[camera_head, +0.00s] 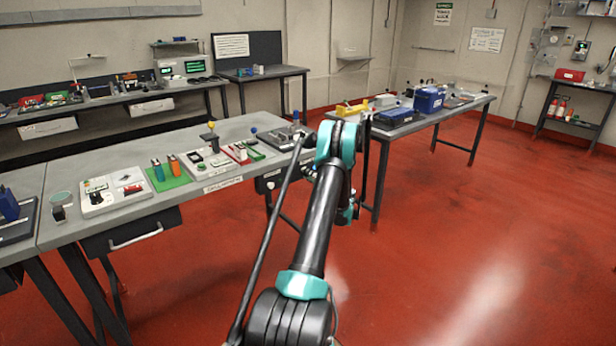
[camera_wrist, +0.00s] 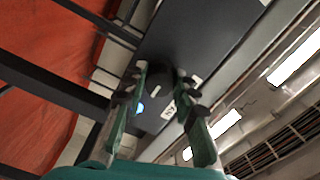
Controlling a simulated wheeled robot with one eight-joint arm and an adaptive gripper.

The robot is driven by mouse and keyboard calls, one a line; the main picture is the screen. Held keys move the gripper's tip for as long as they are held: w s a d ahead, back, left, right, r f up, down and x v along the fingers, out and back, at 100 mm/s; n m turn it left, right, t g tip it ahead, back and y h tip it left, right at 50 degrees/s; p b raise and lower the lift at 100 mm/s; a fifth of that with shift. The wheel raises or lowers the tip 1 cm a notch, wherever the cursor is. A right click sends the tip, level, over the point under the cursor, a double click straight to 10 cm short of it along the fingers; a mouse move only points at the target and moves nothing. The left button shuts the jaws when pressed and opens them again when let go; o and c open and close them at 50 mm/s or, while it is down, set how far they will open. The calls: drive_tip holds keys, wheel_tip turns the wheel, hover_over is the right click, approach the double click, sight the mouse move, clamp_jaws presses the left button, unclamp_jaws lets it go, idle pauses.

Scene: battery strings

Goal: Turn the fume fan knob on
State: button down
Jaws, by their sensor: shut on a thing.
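The fume fan knob (camera_wrist: 159,78) is a dark round knob with a pale pointer mark, on a dark panel (camera_wrist: 205,35) in the wrist view. My gripper (camera_wrist: 160,90) has its two green fingers on either side of the knob and is shut on it. The fingers and the dark surroundings partly hide the knob's edges. A small bluish-white light (camera_wrist: 140,107) and a white label (camera_wrist: 168,109) show beside the knob; I cannot read the label for certain.
The grey workbench (camera_head: 75,236) at left carries trays and small tools, with a dark box (camera_head: 268,183) under its front edge. Another table (camera_head: 455,107) with blue cases (camera_head: 429,99) stands behind my arm. Red floor (camera_head: 480,240) is clear at right.

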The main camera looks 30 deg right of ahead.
drive_tip(key=c, duration=1.2)
unclamp_jaws()
drive_tip(key=shift+s, duration=0.15)
drive_tip(key=s, duration=0.8)
drive_tip(key=s+d, duration=0.1)
drive_tip(key=s, duration=0.2)
drive_tip(key=shift+s, duration=0.4)
